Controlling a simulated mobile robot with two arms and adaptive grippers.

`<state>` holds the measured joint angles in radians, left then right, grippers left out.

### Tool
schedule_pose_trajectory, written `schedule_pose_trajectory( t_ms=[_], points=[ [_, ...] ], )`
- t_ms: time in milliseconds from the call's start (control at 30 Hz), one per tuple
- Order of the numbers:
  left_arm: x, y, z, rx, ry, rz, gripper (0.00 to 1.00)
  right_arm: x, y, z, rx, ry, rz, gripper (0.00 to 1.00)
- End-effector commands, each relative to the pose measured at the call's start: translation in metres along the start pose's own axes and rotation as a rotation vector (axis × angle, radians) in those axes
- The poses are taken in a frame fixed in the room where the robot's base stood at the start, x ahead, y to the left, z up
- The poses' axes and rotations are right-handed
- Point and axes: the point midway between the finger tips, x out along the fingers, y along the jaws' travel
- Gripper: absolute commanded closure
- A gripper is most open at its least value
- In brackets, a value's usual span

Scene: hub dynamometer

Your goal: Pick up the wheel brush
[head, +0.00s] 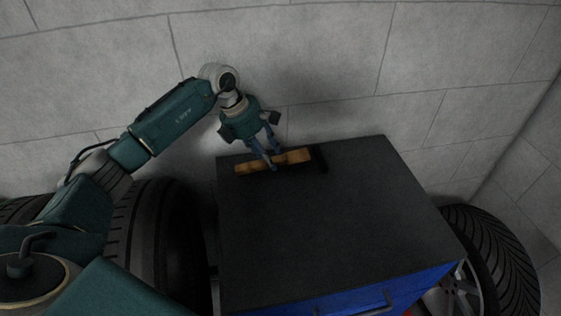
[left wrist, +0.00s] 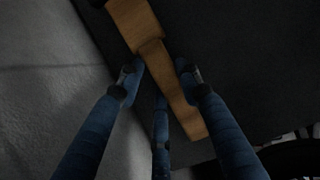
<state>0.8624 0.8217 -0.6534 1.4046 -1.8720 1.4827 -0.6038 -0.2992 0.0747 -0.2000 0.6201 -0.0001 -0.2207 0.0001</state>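The wheel brush (head: 297,157) lies near the far edge of the dark cabinet top. It has a light wooden body and a dark end at the right. My left gripper (head: 271,165) is over the middle of the brush, pointing down. In the left wrist view, the brush's wooden handle (left wrist: 176,82) runs between the spread blue fingers of my left gripper (left wrist: 158,77). The fingers look open, with a gap beside the wood. I cannot tell whether any finger touches it. My right gripper is not in view.
The blue cabinet (head: 330,225) has a bare dark top in front of the brush. A tyre (head: 150,240) stands at its left, and a wheel (head: 500,255) stands at its right. A grey block wall (head: 330,60) rises close behind.

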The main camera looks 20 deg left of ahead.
Motion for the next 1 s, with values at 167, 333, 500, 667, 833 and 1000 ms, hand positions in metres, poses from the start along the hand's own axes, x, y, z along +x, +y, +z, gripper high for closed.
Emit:
schedule_pose_trajectory(
  t_ms=[167,333,500,667,833,1000],
  points=[
    [0.002,-0.001,-0.002,-0.002,0.005,-0.002,1.00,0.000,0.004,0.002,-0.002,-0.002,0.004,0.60],
    [0.001,-0.001,-0.002,-0.002,0.006,-0.003,1.00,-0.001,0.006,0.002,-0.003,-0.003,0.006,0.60],
    [-0.006,0.000,0.001,-0.001,0.005,-0.001,1.00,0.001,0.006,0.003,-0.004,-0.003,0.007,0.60],
    [-0.029,0.001,0.012,0.001,0.001,0.004,1.00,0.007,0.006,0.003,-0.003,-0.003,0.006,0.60],
    [-0.070,0.002,0.030,0.002,-0.002,0.005,1.00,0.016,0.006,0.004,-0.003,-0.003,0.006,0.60],
    [-0.112,0.001,0.047,0.002,-0.002,0.004,1.00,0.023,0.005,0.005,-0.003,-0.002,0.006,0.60]
  ],
)
